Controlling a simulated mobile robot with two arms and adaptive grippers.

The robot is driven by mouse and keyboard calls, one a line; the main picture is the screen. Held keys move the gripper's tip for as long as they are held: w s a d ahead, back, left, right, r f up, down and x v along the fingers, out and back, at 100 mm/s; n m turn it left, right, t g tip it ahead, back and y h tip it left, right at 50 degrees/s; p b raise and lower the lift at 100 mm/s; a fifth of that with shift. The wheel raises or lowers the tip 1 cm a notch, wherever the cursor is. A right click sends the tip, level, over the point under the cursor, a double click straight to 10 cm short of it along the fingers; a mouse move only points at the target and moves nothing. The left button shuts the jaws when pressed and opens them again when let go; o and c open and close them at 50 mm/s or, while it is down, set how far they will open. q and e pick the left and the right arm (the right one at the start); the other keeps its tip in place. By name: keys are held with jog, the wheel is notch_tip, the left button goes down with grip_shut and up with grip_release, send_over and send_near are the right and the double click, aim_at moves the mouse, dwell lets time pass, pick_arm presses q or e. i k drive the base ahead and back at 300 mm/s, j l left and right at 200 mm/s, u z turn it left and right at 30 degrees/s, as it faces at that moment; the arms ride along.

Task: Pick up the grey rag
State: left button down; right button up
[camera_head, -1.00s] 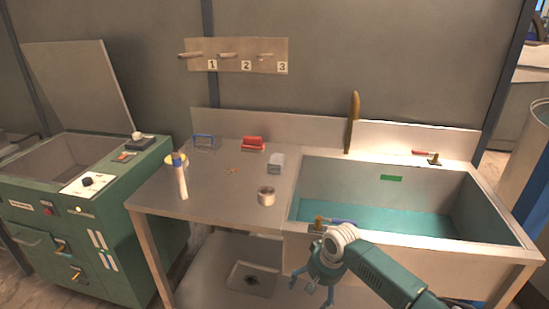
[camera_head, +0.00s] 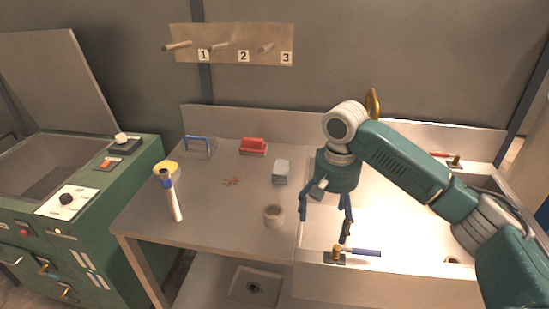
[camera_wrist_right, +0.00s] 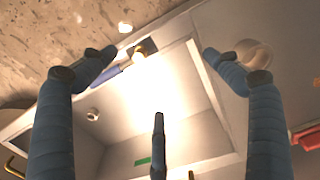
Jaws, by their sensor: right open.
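A small grey folded block (camera_head: 281,171), which looks like the grey rag, lies on the steel table just left of the sink, behind a small round cup (camera_head: 273,215). My right gripper (camera_head: 325,215) is open and empty, pointing down over the sink's left front part, to the right of and nearer than the rag. In the right wrist view its spread fingers (camera_wrist_right: 160,82) have nothing between them, with the sink below. I cannot make out the rag for sure in that view. My left gripper is not in view.
A pegboard (camera_head: 230,45) hangs behind.

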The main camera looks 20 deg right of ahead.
aim_at(280, 170)
jog(key=i, duration=1.15)
